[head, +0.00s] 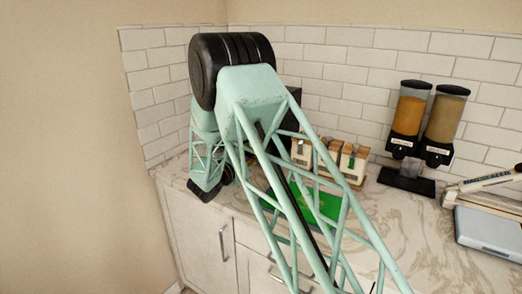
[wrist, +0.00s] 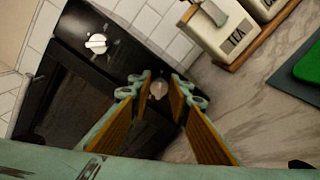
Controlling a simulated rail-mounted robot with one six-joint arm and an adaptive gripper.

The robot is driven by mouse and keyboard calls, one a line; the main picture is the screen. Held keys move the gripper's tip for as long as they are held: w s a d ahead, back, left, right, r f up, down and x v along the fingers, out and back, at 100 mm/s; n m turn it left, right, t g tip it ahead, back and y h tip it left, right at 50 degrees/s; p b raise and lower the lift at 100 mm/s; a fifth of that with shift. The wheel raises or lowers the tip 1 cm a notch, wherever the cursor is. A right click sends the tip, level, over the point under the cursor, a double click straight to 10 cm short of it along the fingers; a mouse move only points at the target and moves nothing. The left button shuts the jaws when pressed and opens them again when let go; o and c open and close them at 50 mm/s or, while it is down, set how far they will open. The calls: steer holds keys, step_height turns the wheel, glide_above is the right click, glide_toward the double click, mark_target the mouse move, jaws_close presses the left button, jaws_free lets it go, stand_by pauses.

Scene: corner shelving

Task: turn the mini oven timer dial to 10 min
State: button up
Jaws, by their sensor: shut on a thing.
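The mini oven (wrist: 75,85) is black and shows tilted in the wrist view. It has a white dial (wrist: 97,43) with pale markings around it, clear of my gripper. A second dial (wrist: 158,88) sits between the fingertips of my gripper (wrist: 159,84), which is shut on it. The fingers have tan inner pads and hide part of this dial and its markings, so its setting cannot be read. In the head view my arm hides nearly all of the oven and my gripper.
Labelled containers (head: 330,158) stand on a wooden tray beside the oven, with a green mat (head: 322,203) in front. Two dispensers (head: 425,115) stand against the tiled wall. A grey device (head: 490,230) is at the right. The marble counter (head: 405,225) has bare room between.

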stand_by(0.4)
steer(key=o, duration=0.8)
steer(key=shift+v, duration=5.95)
steer(key=shift+o, duration=0.3)
